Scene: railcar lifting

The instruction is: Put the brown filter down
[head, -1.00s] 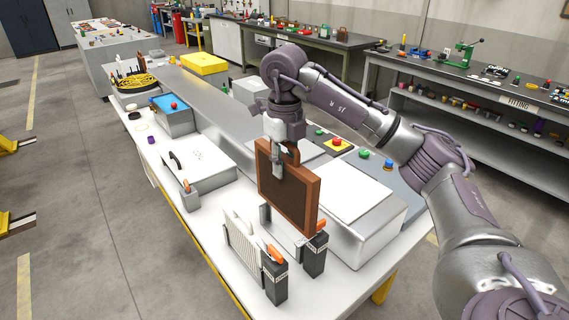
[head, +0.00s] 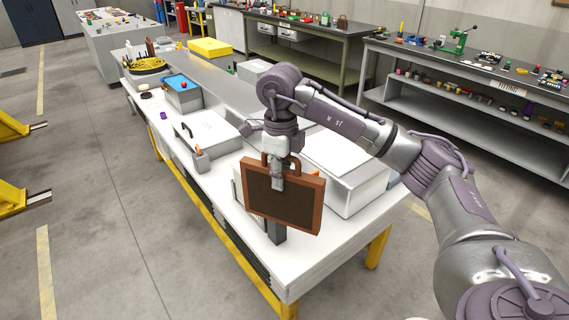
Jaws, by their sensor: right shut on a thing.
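The brown filter (head: 283,202) is a flat dark panel in a reddish-brown frame with a handle on top. My right gripper (head: 278,178) is shut on its handle and holds it upright near the front end of the white workbench (head: 295,265). The filter hides most of the holder with the white filter behind it; a dark post of that holder (head: 277,234) shows below its edge. I cannot tell whether the filter touches anything below. My left gripper is not in view.
A white box with a flat lid (head: 350,170) stands right of the filter. A white case with a black handle (head: 208,133) and a blue-topped box (head: 183,92) lie farther back. The bench's front corner is bare, with open floor to the left.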

